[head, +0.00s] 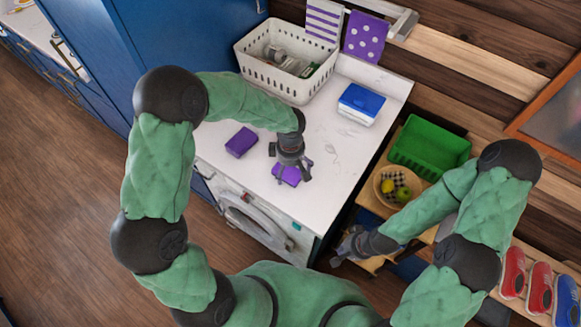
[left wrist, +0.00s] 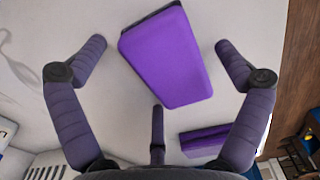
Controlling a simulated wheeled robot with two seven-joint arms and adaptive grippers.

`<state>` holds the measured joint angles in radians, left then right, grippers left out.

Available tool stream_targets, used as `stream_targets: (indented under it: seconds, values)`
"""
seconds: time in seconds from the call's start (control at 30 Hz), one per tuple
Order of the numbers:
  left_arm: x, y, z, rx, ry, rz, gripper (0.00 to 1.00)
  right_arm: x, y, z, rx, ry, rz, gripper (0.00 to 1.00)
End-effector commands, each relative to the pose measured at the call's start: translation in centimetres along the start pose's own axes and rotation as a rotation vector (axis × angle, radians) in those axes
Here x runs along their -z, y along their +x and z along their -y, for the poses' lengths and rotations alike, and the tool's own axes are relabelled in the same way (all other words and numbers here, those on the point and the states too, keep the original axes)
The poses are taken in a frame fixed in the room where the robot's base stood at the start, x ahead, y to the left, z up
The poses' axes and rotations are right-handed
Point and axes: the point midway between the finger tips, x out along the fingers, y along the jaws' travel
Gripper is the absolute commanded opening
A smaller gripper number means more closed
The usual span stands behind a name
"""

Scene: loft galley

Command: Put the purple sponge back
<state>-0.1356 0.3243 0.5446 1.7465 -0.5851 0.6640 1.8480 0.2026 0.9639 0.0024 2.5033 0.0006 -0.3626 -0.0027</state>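Two purple blocks lie on the white worktop (head: 338,150); I cannot tell for certain which is the sponge. One purple block (head: 291,175) lies under my left gripper (head: 291,170). In the left wrist view this block (left wrist: 168,55) lies between the spread, apparently untouching fingers (left wrist: 160,75). The other, darker purple block (head: 241,141) lies to the left in the head view, and a second purple block (left wrist: 205,138) shows at the lower right in the left wrist view. My left gripper is open and points down. My right gripper (head: 347,247) hangs beside the worktop, fingers unclear.
A white basket (head: 262,75) with several items stands at the worktop's back. A blue and white box (head: 360,103) is at the right. Purple towels (head: 366,37) hang behind. A green crate (head: 430,150) and a fruit bowl (head: 398,186) stand right of the worktop.

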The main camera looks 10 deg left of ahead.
Motion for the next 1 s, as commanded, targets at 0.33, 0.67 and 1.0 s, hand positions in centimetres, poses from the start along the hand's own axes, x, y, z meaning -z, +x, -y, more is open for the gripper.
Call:
stream_targets:
  seconds: [0.33,0.67,1.0]
  values:
    - [0.0,-0.6,-0.1,-0.002,0.0,-0.001,0.99,0.0,-0.4,0.1,0.0,0.0,0.0,0.0]
    - [0.0,-6.8,-0.1,-0.004,-0.001,-0.001,0.99,0.0,-1.1,0.4,0.0,0.0,0.0,0.0]
    - [0.0,-11.6,-0.1,-0.002,-0.001,-0.001,0.99,-0.1,-1.5,0.5,0.0,0.0,0.0,0.0]
